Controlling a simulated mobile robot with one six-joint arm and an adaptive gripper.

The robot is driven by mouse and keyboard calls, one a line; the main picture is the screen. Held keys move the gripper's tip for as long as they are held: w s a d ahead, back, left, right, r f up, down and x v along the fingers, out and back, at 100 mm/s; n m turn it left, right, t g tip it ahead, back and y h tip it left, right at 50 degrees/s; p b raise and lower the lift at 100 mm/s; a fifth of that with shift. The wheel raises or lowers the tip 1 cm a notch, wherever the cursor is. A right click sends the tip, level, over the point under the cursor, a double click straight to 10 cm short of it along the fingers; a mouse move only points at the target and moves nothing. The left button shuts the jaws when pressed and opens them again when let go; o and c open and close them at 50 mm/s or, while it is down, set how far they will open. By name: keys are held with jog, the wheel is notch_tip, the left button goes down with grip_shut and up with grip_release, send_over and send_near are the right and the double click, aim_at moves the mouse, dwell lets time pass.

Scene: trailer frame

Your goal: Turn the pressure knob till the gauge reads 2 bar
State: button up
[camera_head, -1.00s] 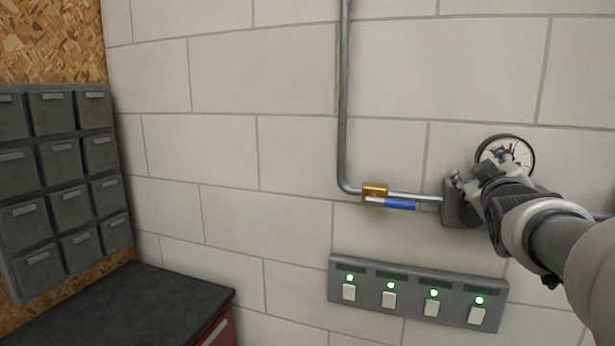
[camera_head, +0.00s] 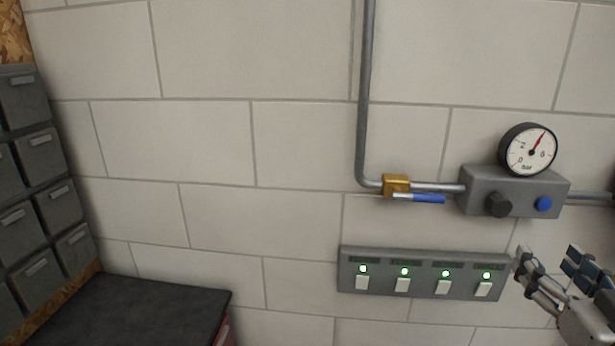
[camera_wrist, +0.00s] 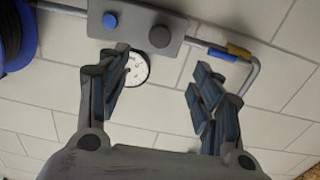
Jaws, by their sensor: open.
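The round gauge (camera_head: 540,162) sits on top of the grey regulator box (camera_head: 480,177) on the wall. Its red needle points up and to the right; the exact reading is too small to tell. A black knob (camera_head: 499,204) and a smaller blue knob (camera_head: 544,204) are on the box's front. The wrist view, inverted, shows the gauge (camera_wrist: 140,70), the dark knob (camera_wrist: 159,37) and the blue knob (camera_wrist: 109,20). My gripper (camera_head: 551,262) is open and empty, below and right of the box, apart from both knobs.
A grey pipe (camera_head: 366,90) runs to a brass valve (camera_head: 396,184) with a blue handle (camera_head: 428,198), left of the box. A switch panel (camera_head: 385,258) with green lights is below. Grey drawers (camera_head: 42,150) and a dark bench top (camera_head: 140,310) are at the left. A blue object (camera_wrist: 18,38) edges the wrist view.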

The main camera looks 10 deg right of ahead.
aim_at(502, 210)
jog(key=b+x, duration=0.1)
jog(key=x, duration=1.6)
jog(key=shift+f+b, duration=0.1)
jog(key=shift+b, duration=0.3)
jog(key=c, duration=1.1)
jog(key=shift+o, duration=0.2)
